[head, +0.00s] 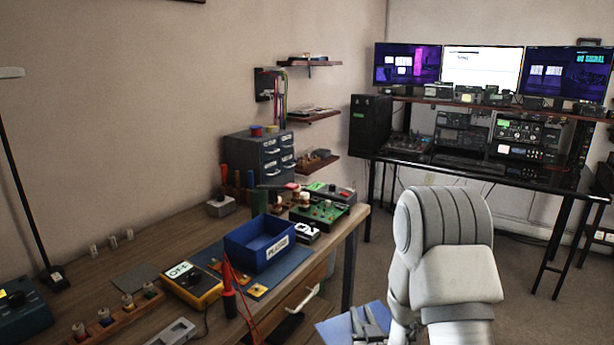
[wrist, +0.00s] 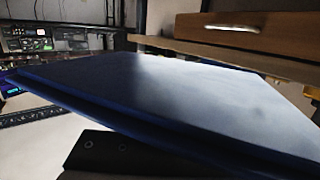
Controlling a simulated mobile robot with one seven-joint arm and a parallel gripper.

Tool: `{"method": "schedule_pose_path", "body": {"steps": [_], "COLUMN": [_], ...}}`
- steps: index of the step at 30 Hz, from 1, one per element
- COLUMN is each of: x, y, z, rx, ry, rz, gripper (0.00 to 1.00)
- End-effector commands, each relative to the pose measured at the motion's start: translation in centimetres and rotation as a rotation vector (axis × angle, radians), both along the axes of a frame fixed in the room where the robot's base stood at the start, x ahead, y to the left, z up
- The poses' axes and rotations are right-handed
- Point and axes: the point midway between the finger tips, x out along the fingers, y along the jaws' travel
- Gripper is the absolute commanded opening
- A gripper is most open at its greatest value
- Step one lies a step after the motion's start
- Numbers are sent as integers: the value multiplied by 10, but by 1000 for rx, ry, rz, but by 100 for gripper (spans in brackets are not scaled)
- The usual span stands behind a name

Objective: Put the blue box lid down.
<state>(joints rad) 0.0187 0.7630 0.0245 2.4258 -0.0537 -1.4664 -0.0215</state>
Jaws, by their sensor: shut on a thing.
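The blue box lid (head: 345,322) is a flat blue panel, held in the air beyond the front edge of the workbench in the head view. My gripper (head: 368,325) is shut on the lid near its right side. In the wrist view the lid (wrist: 170,95) fills most of the picture, tilted, with its near edge close to a dark finger of my gripper (wrist: 105,155). The open blue box (head: 262,243), with a white label on its front, stands on the workbench on a blue mat (head: 292,262). The lid is apart from the box.
The wooden workbench (head: 130,255) is crowded. A grey flat pad (head: 136,278) lies at left. A black desk with monitors stands behind.

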Motion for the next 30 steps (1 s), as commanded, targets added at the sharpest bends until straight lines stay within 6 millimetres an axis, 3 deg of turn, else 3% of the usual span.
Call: {"method": "schedule_pose_path", "body": {"steps": [3,5,10,24,30], "x": [-13,-11,-11,-11,-11], "y": [-16,-15,-14,-14,-14], "z": [-19,1,24,116,140], "rx": [0,0,1,2,2], "ry": [7,-2,-1,-1,0], "rz": [-64,-60,-58,-56,-56], "gripper": [0,0,0,0,0]}}
